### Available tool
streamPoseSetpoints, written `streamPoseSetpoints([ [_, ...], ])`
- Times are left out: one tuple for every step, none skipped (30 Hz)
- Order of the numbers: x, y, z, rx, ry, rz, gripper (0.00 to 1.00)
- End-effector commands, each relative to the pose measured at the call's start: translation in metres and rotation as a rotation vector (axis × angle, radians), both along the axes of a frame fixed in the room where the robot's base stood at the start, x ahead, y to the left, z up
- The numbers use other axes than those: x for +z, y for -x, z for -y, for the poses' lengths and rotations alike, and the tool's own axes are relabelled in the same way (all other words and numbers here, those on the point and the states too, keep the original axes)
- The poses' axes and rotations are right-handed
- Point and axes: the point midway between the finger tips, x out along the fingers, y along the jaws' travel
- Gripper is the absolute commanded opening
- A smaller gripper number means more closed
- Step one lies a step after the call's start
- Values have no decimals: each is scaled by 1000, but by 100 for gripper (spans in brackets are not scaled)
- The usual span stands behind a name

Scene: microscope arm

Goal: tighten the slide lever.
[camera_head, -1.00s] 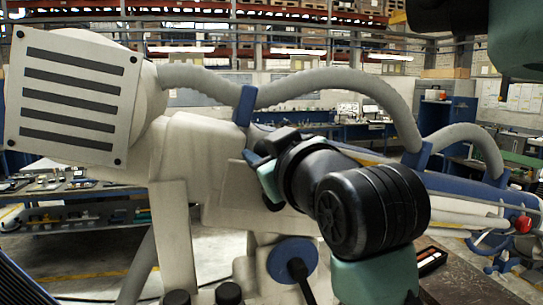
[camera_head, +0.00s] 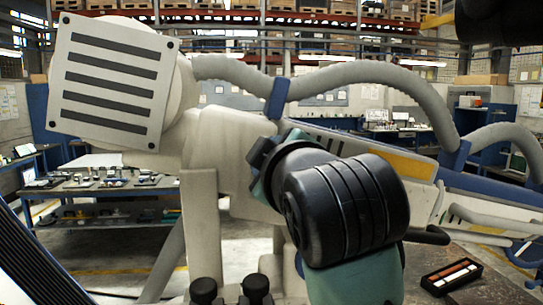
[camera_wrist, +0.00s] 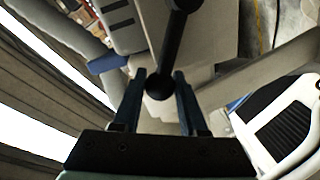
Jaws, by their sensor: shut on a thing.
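The slide lever (camera_wrist: 172,45) is a black rod with a round ball end, seen in the wrist view. It runs from the top centre down to between my fingers. My gripper (camera_wrist: 159,76) has one dark finger on each side of the ball and is shut on it. In the head view my arm covers the gripper and the lever's grip point. The pale microscope arm (camera_head: 215,140) stands behind my wrist, with a large striped head at its left end.
Thick grey hoses (camera_head: 365,75) arch above my arm, held by blue clamps. Two black knobs (camera_head: 204,290) stand at the bottom. A dark case (camera_head: 451,276) lies on the table at the lower right. A workbench (camera_head: 105,190) stands behind at left.

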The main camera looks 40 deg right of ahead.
Motion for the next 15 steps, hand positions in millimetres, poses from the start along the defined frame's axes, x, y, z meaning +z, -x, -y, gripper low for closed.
streamPoseSetpoints([
  [-3, -1, -1, 1, -3, -8, 0],
  [-3, -1, -1, 2, -3, -8, 0],
  [-3, -1, -1, 2, -3, -9, 0],
  [-3, -1, -1, 2, -3, -8, 0],
  [-3, -1, -1, 2, -3, -8, 0],
  [-3, -1, -1, 2, -3, -8, 0],
  [-3, -1, -1, 1, -4, -9, 0],
  [-3, -1, -1, 1, -4, -9, 0],
  [-4, -1, -1, 1, -5, -9, 0],
  [-4, -1, 0, 1, -5, -9, 0],
  [-4, -1, 0, 1, -5, -9, 46],
  [-4, -1, 0, 1, -5, -9, 53],
  [-4, -1, 0, 1, -5, -9, 58],
  [-3, -1, 0, 1, -4, -8, 64],
  [-3, -1, 0, 1, -4, -7, 71],
])
